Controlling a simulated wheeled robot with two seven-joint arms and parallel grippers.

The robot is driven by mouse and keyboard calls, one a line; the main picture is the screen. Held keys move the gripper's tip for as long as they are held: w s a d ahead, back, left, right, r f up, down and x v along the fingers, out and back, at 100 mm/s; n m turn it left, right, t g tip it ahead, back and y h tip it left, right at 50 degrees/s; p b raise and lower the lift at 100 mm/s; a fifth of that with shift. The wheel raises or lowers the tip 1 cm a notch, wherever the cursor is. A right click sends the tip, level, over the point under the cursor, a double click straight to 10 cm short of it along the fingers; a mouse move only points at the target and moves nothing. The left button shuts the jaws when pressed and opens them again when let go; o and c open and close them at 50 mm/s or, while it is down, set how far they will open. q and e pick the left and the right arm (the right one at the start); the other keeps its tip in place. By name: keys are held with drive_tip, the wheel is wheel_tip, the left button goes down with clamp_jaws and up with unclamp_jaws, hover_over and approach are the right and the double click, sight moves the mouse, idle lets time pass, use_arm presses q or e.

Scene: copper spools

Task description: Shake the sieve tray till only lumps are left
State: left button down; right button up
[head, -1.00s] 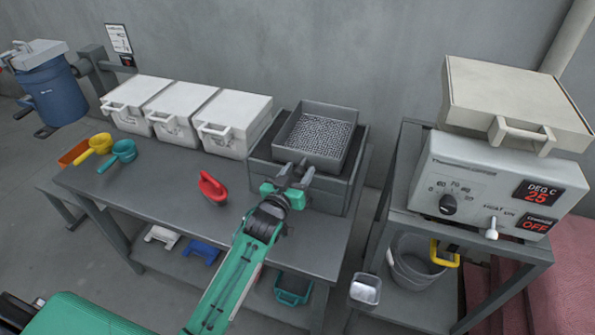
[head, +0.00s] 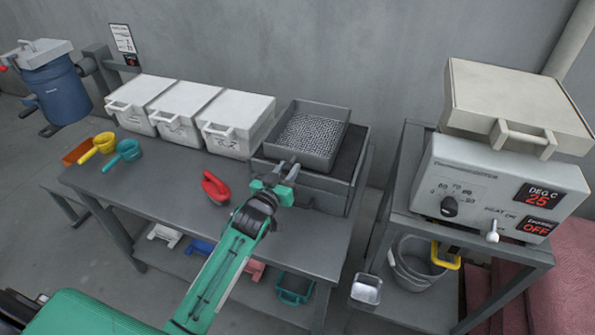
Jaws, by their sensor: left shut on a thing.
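The sieve tray (head: 310,135) is a grey square tray with a mesh floor, sitting on top of a dark grey box (head: 335,192) at the right end of the table. The tray sits toward the left of the box, so a dark strip of the box top shows on its right. I cannot make out powder or lumps on the mesh. My left gripper (head: 281,174) is at the tray's front side and is shut on its front handle, which is mostly hidden by the fingers. My right gripper is not in view.
Several white lidded boxes (head: 235,125) stand left of the sieve. A red scoop (head: 215,187), teal scoop (head: 123,155) and yellow scoop (head: 98,147) lie on the table (head: 150,190). A heater unit (head: 500,190) stands on the right bench. The table's front middle is clear.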

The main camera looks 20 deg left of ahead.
use_arm(q)
drive_tip(key=shift+a, duration=0.35)
drive_tip(key=c, duration=1.1)
unclamp_jaws()
drive_tip(key=shift+d, duration=0.1)
drive_tip(key=shift+c, duration=0.2)
drive_tip(key=shift+o, duration=0.2)
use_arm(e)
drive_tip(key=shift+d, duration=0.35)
use_arm(q)
drive_tip(key=s+a+b, duration=0.1)
drive_tip(key=s+b, duration=0.1)
drive_tip(key=s, duration=1.1)
drive_tip(key=shift+s+a+b, duration=0.3)
drive_tip(key=shift+s+b, duration=0.05)
drive_tip(key=shift+b, duration=0.05)
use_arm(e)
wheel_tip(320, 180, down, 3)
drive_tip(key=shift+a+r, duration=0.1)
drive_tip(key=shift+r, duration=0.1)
